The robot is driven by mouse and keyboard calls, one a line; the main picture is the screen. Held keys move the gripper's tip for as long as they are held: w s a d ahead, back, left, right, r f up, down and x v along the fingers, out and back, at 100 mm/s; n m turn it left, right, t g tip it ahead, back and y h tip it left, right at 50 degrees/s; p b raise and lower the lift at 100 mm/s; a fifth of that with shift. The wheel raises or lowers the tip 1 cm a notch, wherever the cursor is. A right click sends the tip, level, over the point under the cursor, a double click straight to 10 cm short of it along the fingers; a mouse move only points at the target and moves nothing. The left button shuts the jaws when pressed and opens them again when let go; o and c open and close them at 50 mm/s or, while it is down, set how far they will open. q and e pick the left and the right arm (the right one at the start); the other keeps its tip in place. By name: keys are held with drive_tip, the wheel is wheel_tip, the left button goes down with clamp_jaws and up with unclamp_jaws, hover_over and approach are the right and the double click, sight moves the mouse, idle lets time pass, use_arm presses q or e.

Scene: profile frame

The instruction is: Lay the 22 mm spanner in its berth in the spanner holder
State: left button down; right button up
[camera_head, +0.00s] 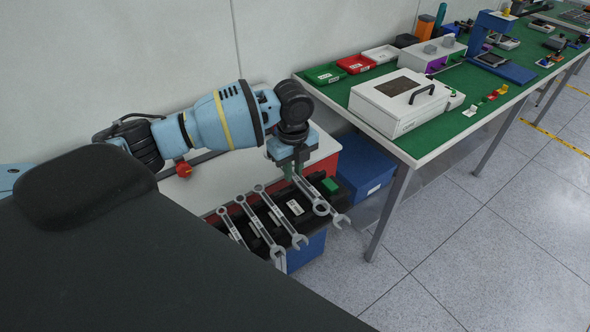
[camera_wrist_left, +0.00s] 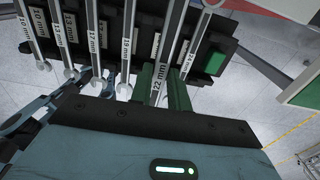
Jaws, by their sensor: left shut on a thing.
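The 22 mm spanner (camera_wrist_left: 160,88) is a grey steel spanner with its size label showing between the two green fingers of my left gripper (camera_wrist_left: 163,88). In the head view my left gripper (camera_head: 298,174) points down over the right part of the black spanner holder (camera_head: 240,206), shut on the spanner. The holder also shows in the wrist view (camera_wrist_left: 225,43). The held spanner lies between the 19 mm spanner (camera_wrist_left: 127,45) and the 24 mm spanner (camera_wrist_left: 190,52). I cannot tell whether it touches the holder. My right gripper is not in view.
Several other spanners lie side by side in the holder, their ends overhanging the front. A green block (camera_wrist_left: 215,62) sits at the holder's right end. A blue bin (camera_head: 362,172) stands to the right, beside a green-topped bench (camera_head: 440,128) carrying a white case (camera_head: 400,100).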

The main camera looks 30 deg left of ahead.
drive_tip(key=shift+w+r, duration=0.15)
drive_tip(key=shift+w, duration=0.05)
use_arm(q)
drive_tip(key=shift+f+b, duration=0.4)
drive_tip(key=shift+f, duration=2.45)
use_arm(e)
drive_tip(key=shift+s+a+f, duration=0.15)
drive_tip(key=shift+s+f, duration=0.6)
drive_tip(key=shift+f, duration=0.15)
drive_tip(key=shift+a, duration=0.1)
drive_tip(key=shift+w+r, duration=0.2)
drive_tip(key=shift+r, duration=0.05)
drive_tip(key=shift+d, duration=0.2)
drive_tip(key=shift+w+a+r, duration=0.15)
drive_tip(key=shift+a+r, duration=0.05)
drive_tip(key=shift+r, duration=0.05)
